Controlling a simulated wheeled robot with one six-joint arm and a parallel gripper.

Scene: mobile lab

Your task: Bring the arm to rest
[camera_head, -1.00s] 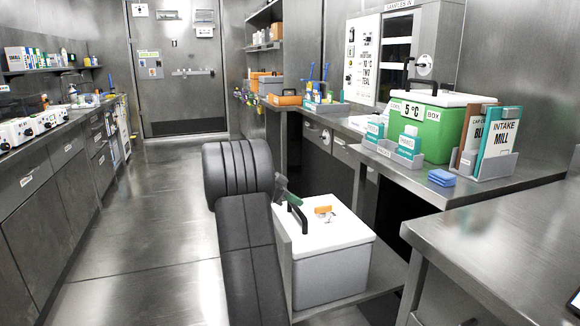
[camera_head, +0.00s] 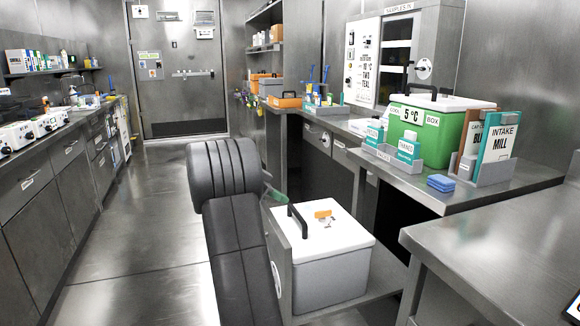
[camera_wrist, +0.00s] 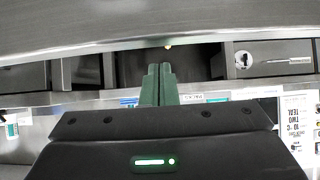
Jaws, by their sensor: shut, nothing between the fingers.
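My arm rises in the lower middle of the head view, its dark padded links in front of the white-lidded box. My gripper (camera_wrist: 158,80) shows in the wrist view as two dark green fingers, side by side and closed together, with nothing between them. In the head view only a small green part of my gripper (camera_head: 279,197) shows beside the arm, above the left edge of the white-lidded box; the rest is hidden behind the arm. I cannot tell how far it is from the box.
The white-lidded grey box (camera_head: 322,262) with a black handle stands right of my arm. Behind it, the bench (camera_head: 455,200) bears a green cooler box (camera_head: 425,130), bottles and a blue sponge (camera_head: 441,183). Another steel table (camera_head: 490,240) is at right. The floor (camera_head: 150,240) at left is clear.

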